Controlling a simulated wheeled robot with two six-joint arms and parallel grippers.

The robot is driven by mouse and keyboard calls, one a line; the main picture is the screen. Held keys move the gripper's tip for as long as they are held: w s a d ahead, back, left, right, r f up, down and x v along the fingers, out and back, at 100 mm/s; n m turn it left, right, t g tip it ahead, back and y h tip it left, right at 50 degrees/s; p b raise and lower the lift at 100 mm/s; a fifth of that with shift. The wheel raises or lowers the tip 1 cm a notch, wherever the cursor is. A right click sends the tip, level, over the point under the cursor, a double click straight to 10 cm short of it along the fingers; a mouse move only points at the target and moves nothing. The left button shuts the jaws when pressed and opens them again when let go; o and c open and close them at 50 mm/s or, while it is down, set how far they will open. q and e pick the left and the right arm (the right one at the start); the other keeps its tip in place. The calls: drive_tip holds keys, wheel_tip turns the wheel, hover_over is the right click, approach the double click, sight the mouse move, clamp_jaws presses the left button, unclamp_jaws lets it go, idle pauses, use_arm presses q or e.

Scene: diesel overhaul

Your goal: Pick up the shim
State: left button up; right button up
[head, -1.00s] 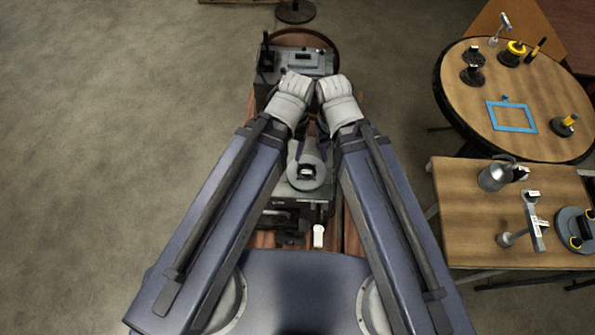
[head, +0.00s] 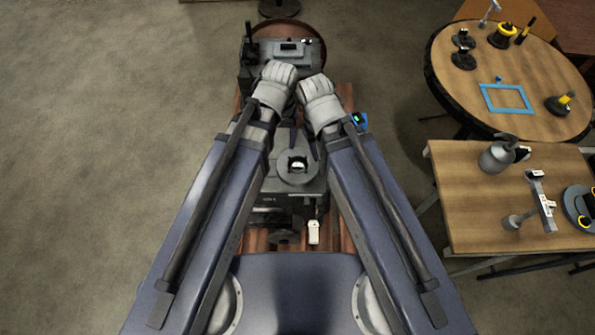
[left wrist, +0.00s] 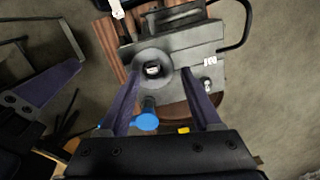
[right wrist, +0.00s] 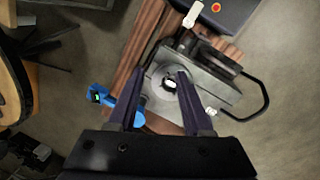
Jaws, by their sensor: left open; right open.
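I cannot single out a shim for sure. A grey round disc (head: 297,166) with a dark centre hole and a small white-marked piece in it sits on the engine block (head: 285,188). The disc also shows in the left wrist view (left wrist: 139,68) and the right wrist view (right wrist: 155,98). My left gripper (left wrist: 160,73) is open and empty, its fingers spread in line with the disc. My right gripper (right wrist: 160,75) is open and empty, its fingers also pointing towards the disc. In the head view my arms and wrists hide most of both grippers.
A blue device with a green display (head: 357,121) sits beside my right arm. A white tag (head: 314,232) stands in front of the block. On the right, a round table (head: 470,95) holds a blue frame (head: 507,98); a rectangular table (head: 470,210) holds a grey can (head: 497,156).

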use_arm(q)
drive_tip(key=n+b, duration=0.2)
drive_tip(key=b, duration=2.1)
hover_over(298, 165)
wheel_tip(298, 165, down, 24)
drive_tip(key=shift+d+r, duration=0.1)
use_arm(e)
wheel_tip(298, 165, down, 24)
drive_tip(key=a, duration=0.1)
drive_tip(key=shift+s+a+m+y, duration=0.15)
drive_tip(key=shift+m+y, duration=0.15)
drive_tip(key=shift+m, duration=0.1)
use_arm(q)
drive_tip(key=f+b, duration=0.7)
drive_tip(key=f, duration=0.1)
drive_tip(key=shift+a, duration=0.2)
drive_tip(key=shift+r, duration=0.1)
use_arm(e)
wheel_tip(298, 165, down, 8)
drive_tip(key=shift+r, duration=0.15)
use_arm(q)
drive_tip(key=shift+c, duration=0.2)
clamp_jaws()
